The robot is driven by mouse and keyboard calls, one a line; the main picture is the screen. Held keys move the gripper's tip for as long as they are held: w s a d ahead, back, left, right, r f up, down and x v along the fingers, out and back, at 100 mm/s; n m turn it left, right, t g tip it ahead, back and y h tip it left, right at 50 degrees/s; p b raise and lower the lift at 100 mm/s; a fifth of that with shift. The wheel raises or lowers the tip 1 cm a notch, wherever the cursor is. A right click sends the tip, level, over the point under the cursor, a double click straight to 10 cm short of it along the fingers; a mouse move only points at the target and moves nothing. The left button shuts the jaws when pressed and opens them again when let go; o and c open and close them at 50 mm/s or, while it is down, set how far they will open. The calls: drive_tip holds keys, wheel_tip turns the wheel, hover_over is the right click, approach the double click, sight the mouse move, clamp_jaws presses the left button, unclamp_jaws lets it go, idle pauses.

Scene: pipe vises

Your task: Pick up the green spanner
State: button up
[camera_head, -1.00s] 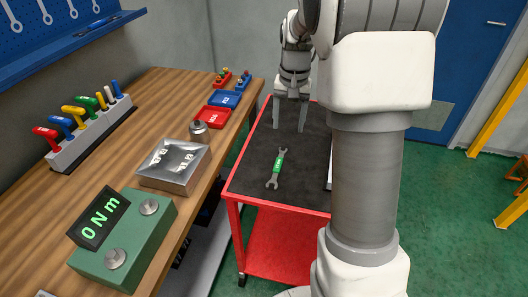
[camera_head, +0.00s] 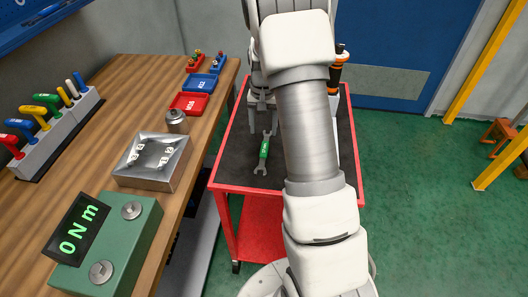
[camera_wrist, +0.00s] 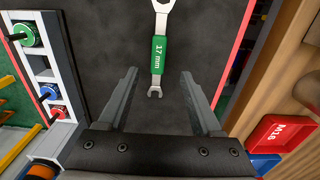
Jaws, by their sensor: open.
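The green spanner (camera_head: 264,151) lies flat on the dark mat of the red cart (camera_head: 226,187) in the head view. It has a grey metal body and a green grip. In the wrist view the spanner (camera_wrist: 158,55) shows a "17 mm" label, and its lower open end lies between my fingers in the picture. My gripper (camera_wrist: 160,80) is open and empty, with its fingers either side of that end and apart from it. In the head view my gripper (camera_head: 261,104) is over the far part of the cart, partly hidden by my arm.
A white rack (camera_wrist: 50,70) with coloured-ended tools stands along one side of the cart. The wooden bench (camera_head: 105,105) left of the cart holds a metal tray (camera_head: 150,163), a green torque box (camera_head: 105,240), and red (camera_head: 189,103) and blue bins (camera_head: 201,84). The mat around the spanner is clear.

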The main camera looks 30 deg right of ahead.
sight(264, 149)
wheel_tip(264, 149, down, 3)
drive_tip(key=shift+r, duration=0.2)
drive_tip(key=f, duration=0.5)
drive_tip(key=shift+s+b, duration=0.3)
clamp_jaws()
idle(1.0)
